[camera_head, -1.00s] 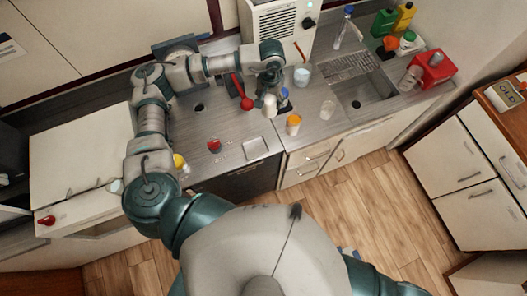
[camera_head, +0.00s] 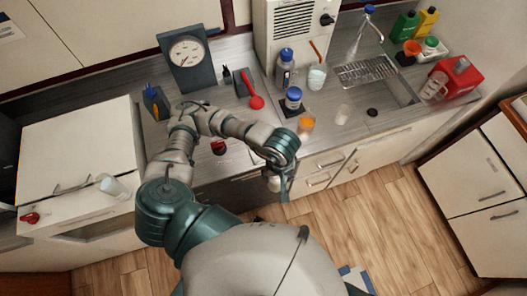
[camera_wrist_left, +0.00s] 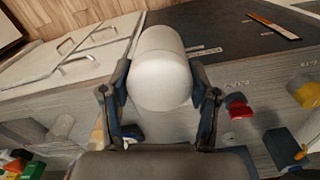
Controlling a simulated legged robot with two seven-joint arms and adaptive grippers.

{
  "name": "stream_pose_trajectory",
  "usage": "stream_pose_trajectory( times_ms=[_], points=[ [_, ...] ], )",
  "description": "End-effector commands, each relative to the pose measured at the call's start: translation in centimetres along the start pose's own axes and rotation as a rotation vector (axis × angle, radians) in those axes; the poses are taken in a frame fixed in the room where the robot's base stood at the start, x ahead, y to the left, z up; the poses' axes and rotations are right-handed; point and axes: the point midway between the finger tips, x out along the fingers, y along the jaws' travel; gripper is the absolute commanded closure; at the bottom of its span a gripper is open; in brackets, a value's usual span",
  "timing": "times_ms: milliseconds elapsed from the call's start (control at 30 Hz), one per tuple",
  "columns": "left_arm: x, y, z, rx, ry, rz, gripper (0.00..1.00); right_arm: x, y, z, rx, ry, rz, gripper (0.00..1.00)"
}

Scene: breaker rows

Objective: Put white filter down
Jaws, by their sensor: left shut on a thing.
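My left gripper (camera_head: 278,182) is at the front edge of the counter (camera_head: 235,180), in front of the cabinet doors. In the left wrist view its two fingers (camera_wrist_left: 162,95) are shut on the white filter (camera_wrist_left: 163,65), a smooth white cylinder with a rounded near end. The filter sits between the fingers and points away from the wrist. In the head view the hand mostly hides it. My right gripper is not in view.
A dial scale (camera_head: 187,55) is behind. The sink (camera_head: 385,95) and a red box (camera_head: 457,77) are at right.

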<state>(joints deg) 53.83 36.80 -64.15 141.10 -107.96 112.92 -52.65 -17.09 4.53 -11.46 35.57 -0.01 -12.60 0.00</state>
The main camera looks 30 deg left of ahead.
Motion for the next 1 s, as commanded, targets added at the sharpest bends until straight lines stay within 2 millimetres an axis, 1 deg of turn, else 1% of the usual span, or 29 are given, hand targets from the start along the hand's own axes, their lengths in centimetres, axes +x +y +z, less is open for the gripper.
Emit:
stream_pose_trajectory(
  times_ms=[33,67,167,267,500,600,700,867,933,1000],
  points=[
    [-0.2,-0.3,0.7,-0.024,-0.002,0.002,0.84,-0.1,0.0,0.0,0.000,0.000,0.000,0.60],
    [-0.2,-0.5,0.9,-0.041,-0.001,0.001,0.84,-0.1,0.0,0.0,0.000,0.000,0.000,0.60],
    [-0.2,-0.9,0.6,-0.075,0.000,-0.001,0.84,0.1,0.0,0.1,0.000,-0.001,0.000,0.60],
    [0.0,-1.4,-1.4,-0.087,0.002,-0.004,0.84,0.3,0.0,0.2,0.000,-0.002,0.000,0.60],
    [0.3,-2.7,-8.3,-0.087,0.001,-0.005,0.84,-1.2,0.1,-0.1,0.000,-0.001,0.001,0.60],
    [0.6,-3.0,-10.6,-0.083,0.000,-0.004,0.84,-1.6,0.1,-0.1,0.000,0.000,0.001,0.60],
    [0.8,-3.3,-12.2,-0.080,0.001,-0.002,0.84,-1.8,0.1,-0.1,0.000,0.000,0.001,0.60],
    [1.0,-3.4,-13.4,-0.078,0.001,-0.001,0.84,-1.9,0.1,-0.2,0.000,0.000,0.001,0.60],
    [1.0,-3.6,-14.4,-0.079,0.001,-0.003,0.84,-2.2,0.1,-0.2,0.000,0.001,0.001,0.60],
    [2.4,-3.6,-14.2,-0.076,-0.004,-0.005,0.84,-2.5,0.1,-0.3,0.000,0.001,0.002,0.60]
  ],
)
